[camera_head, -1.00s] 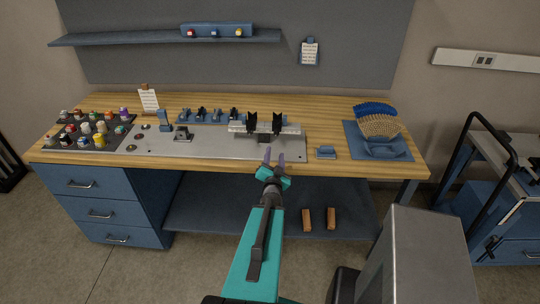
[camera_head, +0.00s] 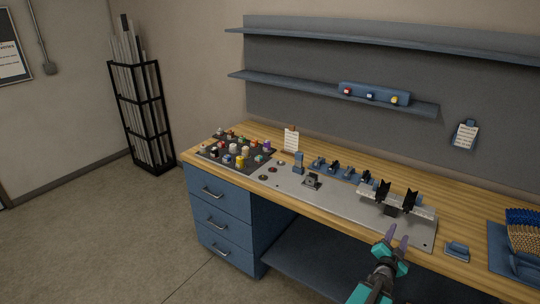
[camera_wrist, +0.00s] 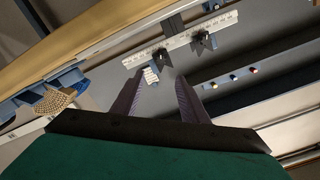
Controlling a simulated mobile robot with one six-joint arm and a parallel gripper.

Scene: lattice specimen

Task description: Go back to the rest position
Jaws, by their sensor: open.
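My gripper (camera_head: 397,236) is open and empty, its two purple-grey fingers spread apart, in front of the workbench's front edge. It also shows in the wrist view (camera_wrist: 160,95), with nothing between the fingers. My teal arm reaches up to it from the bottom right of the head view. The wooden workbench (camera_head: 455,213) carries a long grey metal plate (camera_head: 330,203). A white ruled bar with two black clamps (camera_head: 397,205) stands on the plate, just beyond the gripper and apart from it in the head view.
A dark tray (camera_head: 213,150) of several coloured-cap jars sits at the bench's left end. A blue drawer unit (camera_head: 222,221) stands below. A black rack (camera_head: 140,112) of long pieces stands by the wall. A blue block (camera_head: 457,250) lies right of the bar. The left floor is clear.

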